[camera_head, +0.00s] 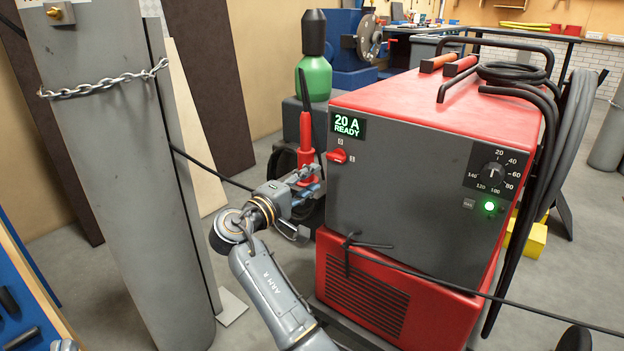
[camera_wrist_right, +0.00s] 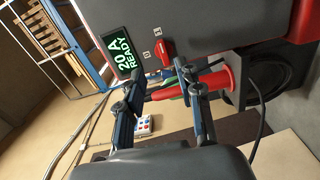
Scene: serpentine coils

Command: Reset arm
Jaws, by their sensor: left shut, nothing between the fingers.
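My right gripper (camera_head: 311,182), on the arm marked ARM R, is beside the left side of the red and grey welding machine (camera_head: 420,160). In the right wrist view its two fingers (camera_wrist_right: 158,72) are spread apart with nothing clamped between them. A red upright torch-like tool (camera_head: 306,140) with a black tapered top stands close to the fingertips. It also shows in the right wrist view (camera_wrist_right: 218,82), lying behind one finger; whether they touch I cannot tell. Only a small grey tip of what seems my left gripper (camera_head: 63,345) shows at the bottom left edge.
A grey gas cylinder (camera_head: 120,180) with a chain stands at the left. A green bottle (camera_head: 314,76) stands behind the tool. Black cables (camera_head: 568,130) hang at the machine's right, and one cable crosses its front. A blue panel (camera_head: 25,300) fills the lower left corner.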

